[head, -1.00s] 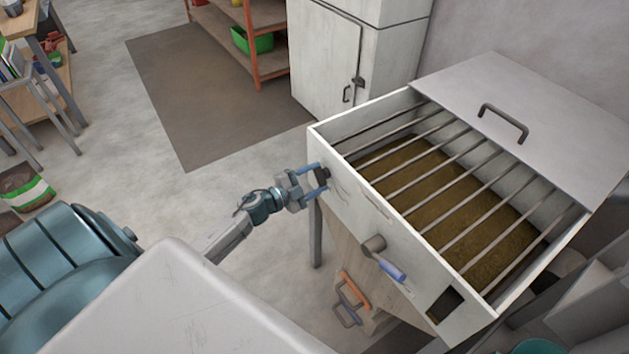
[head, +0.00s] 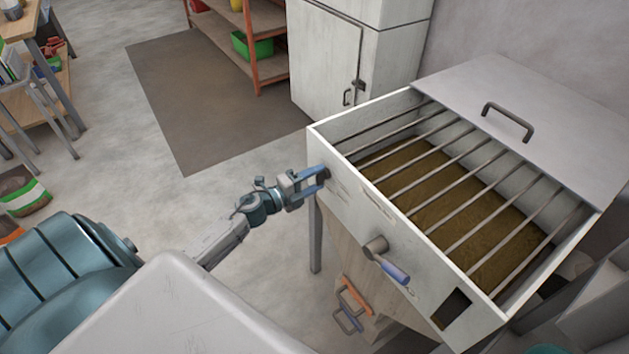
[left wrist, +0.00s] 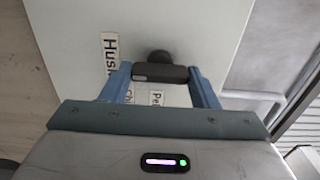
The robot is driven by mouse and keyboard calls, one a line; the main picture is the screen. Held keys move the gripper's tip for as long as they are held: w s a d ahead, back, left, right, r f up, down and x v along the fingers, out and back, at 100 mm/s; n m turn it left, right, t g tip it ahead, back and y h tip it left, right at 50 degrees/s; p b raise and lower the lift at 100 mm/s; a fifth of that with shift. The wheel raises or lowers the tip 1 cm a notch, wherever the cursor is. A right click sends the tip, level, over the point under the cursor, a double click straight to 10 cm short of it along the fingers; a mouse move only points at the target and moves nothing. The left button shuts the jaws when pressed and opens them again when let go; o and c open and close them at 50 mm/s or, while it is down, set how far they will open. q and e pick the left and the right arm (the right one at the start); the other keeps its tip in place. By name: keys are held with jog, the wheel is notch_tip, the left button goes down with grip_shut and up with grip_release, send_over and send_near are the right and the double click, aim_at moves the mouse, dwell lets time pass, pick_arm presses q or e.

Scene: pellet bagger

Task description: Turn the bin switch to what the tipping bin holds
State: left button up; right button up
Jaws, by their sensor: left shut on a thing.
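My left gripper (head: 321,175) is at the bin's near wall, shut on the dark bin switch (left wrist: 160,73). In the left wrist view the switch's bar lies crosswise between the blue fingers. A label reading "Husk" (left wrist: 110,52) is left of the switch. My right gripper is out of view.
A crank with a blue grip (head: 395,273) sticks out from the bin's near wall. A dark opening (head: 451,308) is at that wall's right end. A pale cabinet (head: 330,60) and an orange shelf (head: 262,73) stand behind. Floor left of the bin is open.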

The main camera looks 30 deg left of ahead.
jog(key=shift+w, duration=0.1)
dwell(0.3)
pick_arm(q)
jog(key=o, duration=1)
jog(key=shift+s, duration=0.1)
jog(key=shift+s+a+f, duration=0.1)
jog(key=shift+s, duration=0.1)
jog(key=shift+b+v, duration=1.25)
jog(key=shift+v, duration=3.9)
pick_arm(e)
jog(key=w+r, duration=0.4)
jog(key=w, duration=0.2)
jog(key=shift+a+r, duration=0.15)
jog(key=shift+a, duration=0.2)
